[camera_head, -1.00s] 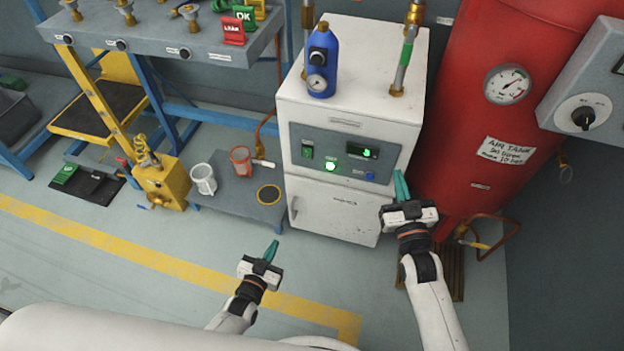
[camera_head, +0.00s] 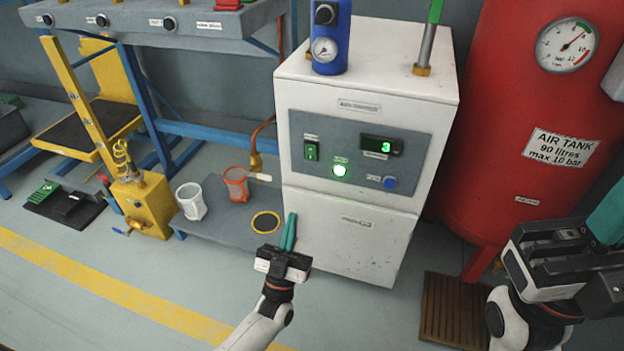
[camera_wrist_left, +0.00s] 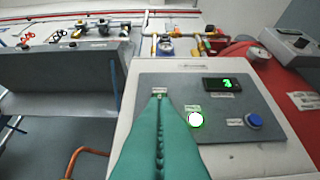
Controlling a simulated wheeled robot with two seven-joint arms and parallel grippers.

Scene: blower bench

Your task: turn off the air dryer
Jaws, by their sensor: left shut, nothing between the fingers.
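The air dryer (camera_head: 345,240) is a white cabinet with a grey front panel (camera_head: 345,168). The panel carries a green rocker switch (camera_head: 311,150), a glowing green lamp (camera_head: 340,170), a lit display (camera_head: 381,145) with a green digit and a blue button (camera_head: 389,182). My left gripper (camera_head: 289,230) is shut and empty, below the panel at the cabinet's left front edge in the head view. In the left wrist view its teal fingers (camera_wrist_left: 159,100) point at the panel and cover the switch; the lamp (camera_wrist_left: 195,119) shows beside them. My right gripper (camera_head: 600,225) is at the right edge, its fingers partly cut off.
A blue filter bottle (camera_head: 331,45) with a gauge and a pipe (camera_head: 427,40) stand on the cabinet. The red air tank (camera_head: 490,130) is to the right, a wooden slatted mat (camera_head: 454,310) on the floor. A low grey platform (camera_head: 220,225) with two cups is at left.

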